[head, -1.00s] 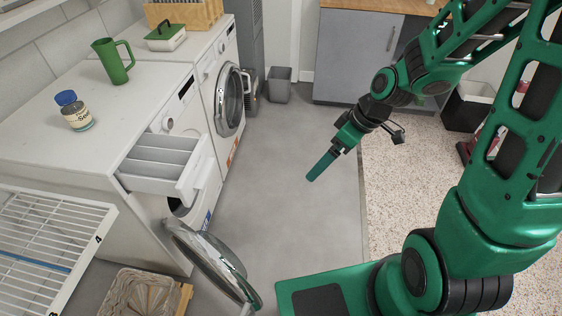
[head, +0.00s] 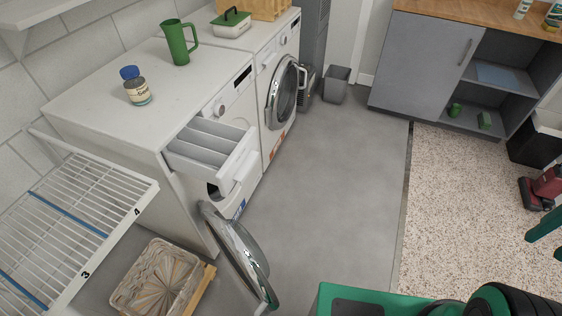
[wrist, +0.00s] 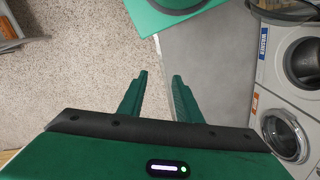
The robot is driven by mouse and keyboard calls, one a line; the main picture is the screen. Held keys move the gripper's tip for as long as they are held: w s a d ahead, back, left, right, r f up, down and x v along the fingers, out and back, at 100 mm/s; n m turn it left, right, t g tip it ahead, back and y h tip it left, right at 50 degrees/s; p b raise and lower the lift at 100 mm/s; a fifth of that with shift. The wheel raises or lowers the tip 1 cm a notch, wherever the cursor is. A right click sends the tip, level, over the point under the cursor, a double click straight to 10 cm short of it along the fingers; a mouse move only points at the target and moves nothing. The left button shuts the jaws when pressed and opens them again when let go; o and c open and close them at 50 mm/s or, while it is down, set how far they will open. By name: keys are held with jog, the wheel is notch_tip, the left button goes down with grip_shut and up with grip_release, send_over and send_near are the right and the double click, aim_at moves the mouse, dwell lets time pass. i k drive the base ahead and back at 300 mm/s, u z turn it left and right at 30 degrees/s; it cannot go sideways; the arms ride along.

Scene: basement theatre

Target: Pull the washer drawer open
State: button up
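The washer (head: 190,205) is a white front loader at the left in the head view. Its drawer (head: 238,158) is pulled well out from the upper front and shows several long compartments inside. The washer's round door (head: 240,258) hangs open below the drawer. My gripper (wrist: 160,75) shows in the wrist view with its two green fingers apart and nothing between them. It is over the floor, away from the drawer and not touching it. In the head view, only green parts of my arm show at the right and bottom edges; I cannot make out the whole gripper there.
A second machine (head: 280,95) stands behind the washer, its door shut. A blue-lidded jar (head: 138,88) and green jug (head: 180,42) stand on top. A wire rack (head: 75,215) and basket (head: 158,280) are near left. The grey floor (head: 335,185) is clear.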

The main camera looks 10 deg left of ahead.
aim_at(221, 156)
jog(key=z, duration=0.8)
jog(key=k, duration=1.2)
jog(key=u, duration=0.6)
jog(key=i, duration=1)
jog(key=z, duration=0.05)
